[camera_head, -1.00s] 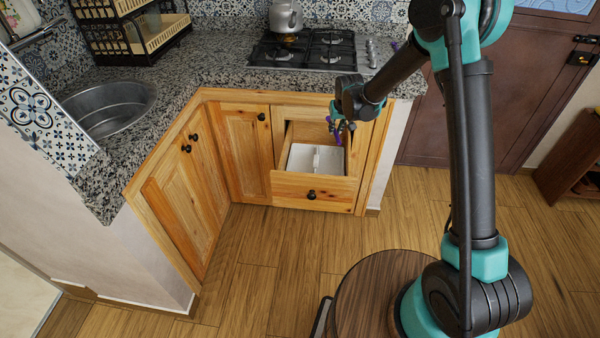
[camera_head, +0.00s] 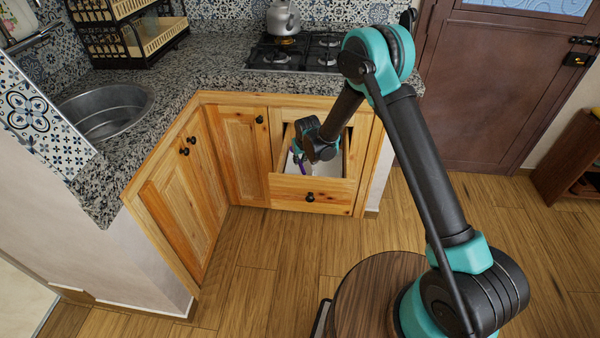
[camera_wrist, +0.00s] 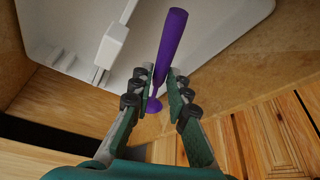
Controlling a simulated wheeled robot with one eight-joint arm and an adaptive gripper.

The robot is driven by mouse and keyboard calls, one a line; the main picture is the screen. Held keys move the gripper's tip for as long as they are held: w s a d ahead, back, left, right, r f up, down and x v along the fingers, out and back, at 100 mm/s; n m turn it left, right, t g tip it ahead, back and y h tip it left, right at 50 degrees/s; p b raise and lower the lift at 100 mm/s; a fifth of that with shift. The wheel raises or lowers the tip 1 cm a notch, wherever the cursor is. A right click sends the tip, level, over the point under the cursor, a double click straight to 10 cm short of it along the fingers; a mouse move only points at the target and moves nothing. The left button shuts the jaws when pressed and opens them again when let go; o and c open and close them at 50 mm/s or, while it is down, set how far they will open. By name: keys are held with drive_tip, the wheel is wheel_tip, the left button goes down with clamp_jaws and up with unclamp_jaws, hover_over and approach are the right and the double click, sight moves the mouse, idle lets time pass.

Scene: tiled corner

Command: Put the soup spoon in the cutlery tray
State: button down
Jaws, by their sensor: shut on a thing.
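The purple soup spoon (camera_wrist: 171,45) is held between the fingers of my gripper (camera_wrist: 160,84). In the wrist view its long handle points up and its small round end (camera_wrist: 153,106) shows between the fingers. The white cutlery tray (camera_wrist: 222,35) lies behind the spoon, inside the open wooden drawer. In the head view my gripper (camera_head: 300,158) is at the drawer, low over its left part, and my arm hides much of the tray. I cannot tell whether the spoon touches the tray.
The drawer front (camera_head: 290,188) with its black knob is pulled out below the granite counter (camera_head: 215,65). A gas stove (camera_head: 295,55) with a kettle (camera_head: 284,17) stands above it. Closed cupboard doors (camera_head: 240,150) are to the left.

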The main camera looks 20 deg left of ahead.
drive_tip(key=shift+f, duration=3.7)
drive_tip(key=shift+f, duration=0.15)
drive_tip(key=c, duration=1.5)
unclamp_jaws()
drive_tip(key=shift+o, duration=0.2)
drive_tip(key=v, duration=1.2)
drive_tip(key=shift+r, duration=0.25)
drive_tip(key=shift+w, duration=0.1)
